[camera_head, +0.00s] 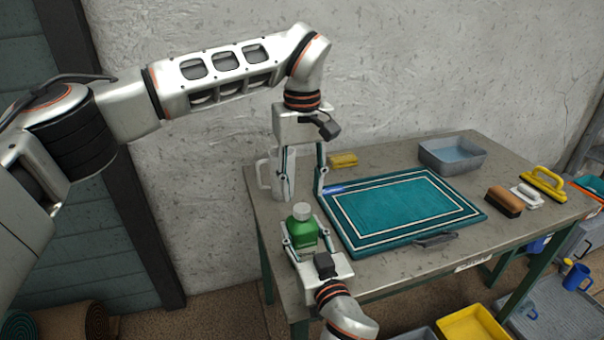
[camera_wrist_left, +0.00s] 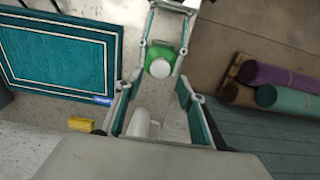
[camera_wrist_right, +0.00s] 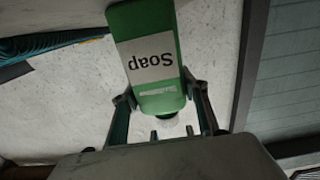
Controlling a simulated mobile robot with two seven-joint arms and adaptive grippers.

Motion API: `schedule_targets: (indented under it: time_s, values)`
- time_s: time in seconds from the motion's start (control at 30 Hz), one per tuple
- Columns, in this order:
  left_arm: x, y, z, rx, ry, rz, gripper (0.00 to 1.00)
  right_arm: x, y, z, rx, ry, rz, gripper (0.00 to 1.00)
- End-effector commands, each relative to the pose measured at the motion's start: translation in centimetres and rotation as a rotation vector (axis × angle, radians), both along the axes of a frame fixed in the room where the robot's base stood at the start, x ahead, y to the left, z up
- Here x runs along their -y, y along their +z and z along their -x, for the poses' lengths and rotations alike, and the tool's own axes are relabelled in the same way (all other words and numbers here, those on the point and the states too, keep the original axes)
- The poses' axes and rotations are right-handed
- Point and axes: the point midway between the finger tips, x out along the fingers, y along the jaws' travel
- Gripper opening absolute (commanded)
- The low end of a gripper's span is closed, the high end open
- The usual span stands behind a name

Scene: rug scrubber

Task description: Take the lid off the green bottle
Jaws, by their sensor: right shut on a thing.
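The green bottle (camera_head: 302,235) is upright at the table's left end, with its white lid (camera_head: 301,210) on top. My right gripper (camera_head: 305,230) is shut on the bottle's sides from the front. In the right wrist view the bottle (camera_wrist_right: 150,55) shows a "Soap" label, and its lid (camera_wrist_right: 168,122) is partly visible. I cannot tell whether the bottle touches the table. My left gripper (camera_head: 301,194) points down, open and empty, above and behind the bottle. In the left wrist view the lid (camera_wrist_left: 160,68) lies beyond its spread fingers, apart from them.
A white jug (camera_head: 284,165) stands behind the bottle, close to my left gripper's fingers. A teal rug (camera_head: 405,208) lies right of the bottle. A yellow sponge (camera_head: 343,160), a grey water basin (camera_head: 452,154) and several brushes are farther back and right.

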Motion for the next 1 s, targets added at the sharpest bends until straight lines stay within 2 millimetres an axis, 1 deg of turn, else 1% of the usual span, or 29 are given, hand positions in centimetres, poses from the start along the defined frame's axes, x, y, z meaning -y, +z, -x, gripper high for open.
schedule_targets:
  time_s: [0.03,0.1,0.3,0.43,0.73,0.83,0.87,0.9,1.0]
  values:
    - [0.0,-1.0,0.1,-0.004,0.0,0.0,0.39,0.0,0.0,0.0,0.0,0.0,0.0,0.0]
    - [0.0,-2.0,0.1,-0.005,0.0,0.001,0.39,0.0,0.0,0.0,0.0,0.0,0.0,0.0]
    - [0.0,-4.3,0.0,-0.003,0.001,0.0,0.39,0.0,0.0,0.0,0.0,0.0,0.0,0.0]
    - [0.0,-5.0,0.0,-0.001,0.002,0.0,0.39,0.0,0.0,0.0,0.0,0.0,0.0,0.0]
    - [0.0,-5.2,0.0,0.0,0.003,0.0,0.39,0.0,0.0,0.0,0.0,0.0,0.0,0.0]
    - [0.0,-5.2,0.0,0.0,0.003,0.0,0.13,0.0,0.0,0.0,0.0,0.0,0.0,0.0]
    - [0.0,-5.2,0.0,0.0,0.003,0.0,0.05,0.0,0.0,0.0,0.0,0.0,0.0,0.0]
    - [0.0,-5.2,0.0,0.0,0.003,0.0,0.0,0.0,0.0,0.0,0.0,0.0,0.0,0.0]
    - [0.0,-5.2,0.0,0.0,0.003,0.0,0.0,0.0,0.0,0.0,0.0,0.0,0.0,0.0]
